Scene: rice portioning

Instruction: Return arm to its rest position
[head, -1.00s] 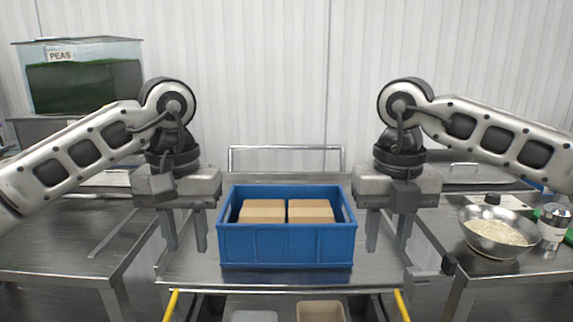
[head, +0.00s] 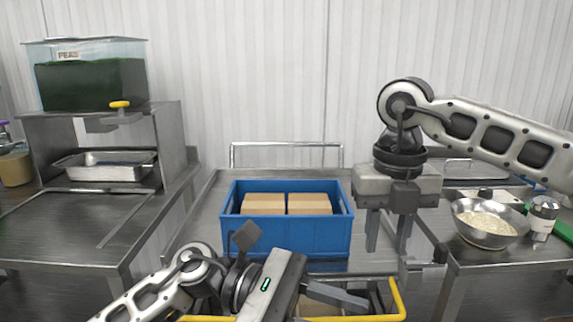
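My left gripper (head: 345,299) is low at the bottom of the head view, in front of the blue crate (head: 286,237), with its fingers pointing right. My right gripper (head: 387,240) hangs pointing down just right of the crate. Its two fingers are apart with nothing between them. The crate stands on the steel table and holds two brown boxes (head: 263,204) side by side.
A yellow-railed cart (head: 398,300) is below the table's front, partly hidden by my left arm. A bowl of rice (head: 487,226) and a shaker (head: 541,217) are on the right table. A peas tank (head: 90,80) stands above a metal pan (head: 105,166) at left.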

